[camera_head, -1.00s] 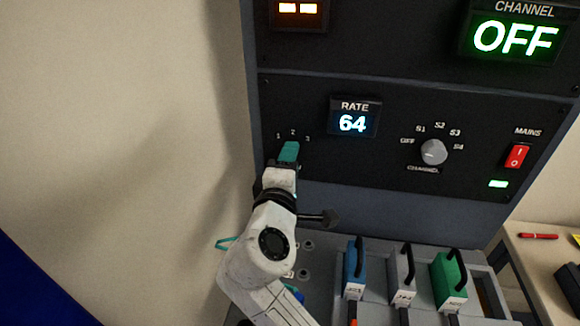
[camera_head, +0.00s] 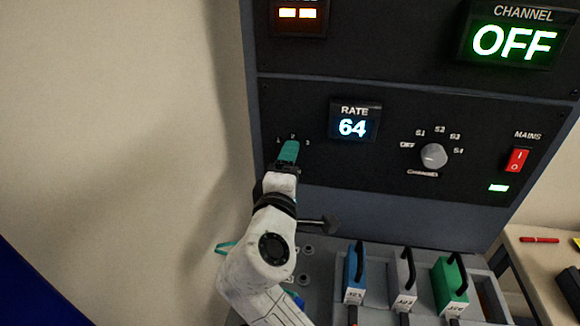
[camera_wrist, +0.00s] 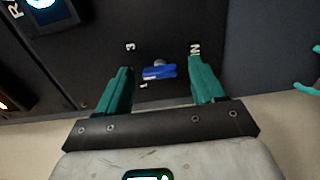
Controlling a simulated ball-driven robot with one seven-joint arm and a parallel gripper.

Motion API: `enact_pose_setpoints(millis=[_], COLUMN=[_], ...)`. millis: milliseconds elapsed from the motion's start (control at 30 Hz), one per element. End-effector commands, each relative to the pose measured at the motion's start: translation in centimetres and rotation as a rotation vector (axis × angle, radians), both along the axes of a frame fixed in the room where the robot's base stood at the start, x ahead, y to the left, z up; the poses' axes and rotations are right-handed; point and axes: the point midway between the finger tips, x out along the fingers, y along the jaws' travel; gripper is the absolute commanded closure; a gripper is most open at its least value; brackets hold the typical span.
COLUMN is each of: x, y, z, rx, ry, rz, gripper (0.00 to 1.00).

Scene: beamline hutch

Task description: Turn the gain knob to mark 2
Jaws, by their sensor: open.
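The gain knob (camera_wrist: 160,71) shows in the wrist view as a small blue bar with a grey part behind it, on the black panel (camera_head: 375,160). My gripper (camera_wrist: 160,84) is open, with one teal finger on each side of the knob and a visible gap to both. Mark 3 and part of the GAIN label show beside it; which mark the knob points at is not clear. In the head view my gripper (camera_head: 289,150) covers the knob, just under the marks 1, 2 and 3.
The RATE display (camera_head: 354,121) reads 64. To the right are the grey channel knob (camera_head: 433,156) and the lit red mains switch (camera_head: 516,160). Below stand blue (camera_head: 354,275), grey (camera_head: 403,278) and green (camera_head: 450,280) handled blocks.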

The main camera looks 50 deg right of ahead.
Motion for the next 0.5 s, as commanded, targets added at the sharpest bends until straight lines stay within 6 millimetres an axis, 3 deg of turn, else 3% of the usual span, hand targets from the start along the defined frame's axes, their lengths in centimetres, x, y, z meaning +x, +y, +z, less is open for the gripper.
enact_pose_setpoints(millis=[167, 500], x=[-0.7, -4.3], y=[1.3, 6.6], z=[-0.1, -0.2], rx=[-0.001, 0.001], ry=[-0.001, 0.001], rz=[0.003, 0.004], gripper=[0.32, 0.32])
